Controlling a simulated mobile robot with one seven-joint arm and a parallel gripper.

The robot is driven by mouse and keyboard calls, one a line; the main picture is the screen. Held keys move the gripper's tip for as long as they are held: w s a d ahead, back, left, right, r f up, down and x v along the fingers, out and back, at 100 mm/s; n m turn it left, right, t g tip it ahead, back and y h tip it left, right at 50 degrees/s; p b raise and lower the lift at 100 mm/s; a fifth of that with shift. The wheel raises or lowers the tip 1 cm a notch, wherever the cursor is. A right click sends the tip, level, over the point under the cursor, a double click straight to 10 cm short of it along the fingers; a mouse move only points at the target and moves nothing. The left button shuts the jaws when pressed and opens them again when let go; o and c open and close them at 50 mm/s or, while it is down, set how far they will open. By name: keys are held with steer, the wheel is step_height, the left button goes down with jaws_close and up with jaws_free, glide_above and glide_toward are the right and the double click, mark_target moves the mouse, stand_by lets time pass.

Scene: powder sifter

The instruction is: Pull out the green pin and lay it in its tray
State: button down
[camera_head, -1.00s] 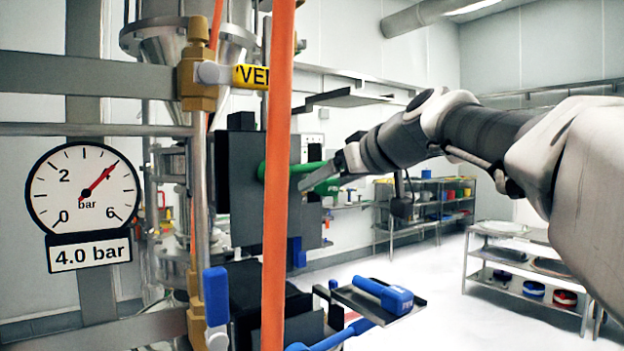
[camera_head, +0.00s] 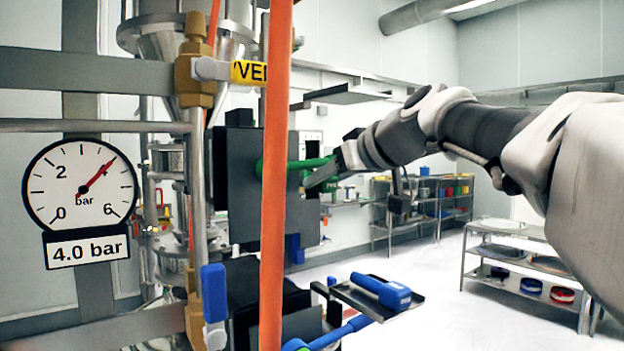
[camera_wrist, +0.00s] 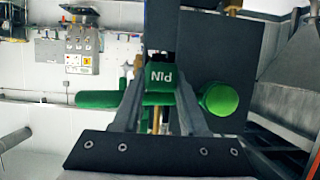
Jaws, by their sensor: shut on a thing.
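The green pin (camera_head: 328,184) shows at the dark block (camera_head: 228,170) in the head view, partly behind the orange pipe. In the wrist view its green grip, marked PIN (camera_wrist: 160,76), lies between the fingers. My gripper (camera_head: 322,174) is shut on the green pin; its fingers also show in the wrist view (camera_wrist: 160,100). A green bar (camera_head: 305,163) runs beside the pin, and a round green end (camera_wrist: 218,98) shows right of the fingers. How deep the pin sits is hidden. An empty dark tray (camera_head: 345,95) is above; I cannot tell whether it is the pin's.
The orange pipe (camera_head: 274,210) stands upright in front of the block. Below, a blue pin (camera_head: 382,291) lies on a dark tray (camera_head: 408,306), near a blue handle (camera_head: 340,332). Shelves (camera_head: 525,255) stand at right. Open floor lies between.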

steer(key=s+d+b, duration=0.5)
steer(key=s, duration=0.2)
steer(key=shift+s, duration=0.3)
stand_by(3.4)
steer(key=shift+s+d+b, duration=0.35)
steer(key=shift+s+d, duration=0.2)
steer(key=shift+s, duration=0.25)
steer(key=shift+s+d+b, duration=0.4)
steer(key=shift+s+d, duration=0.15)
steer(key=shift+s, duration=0.25)
steer(key=shift+s+d+b, duration=0.35)
steer(key=shift+s+d, duration=0.2)
steer(key=shift+s, duration=0.25)
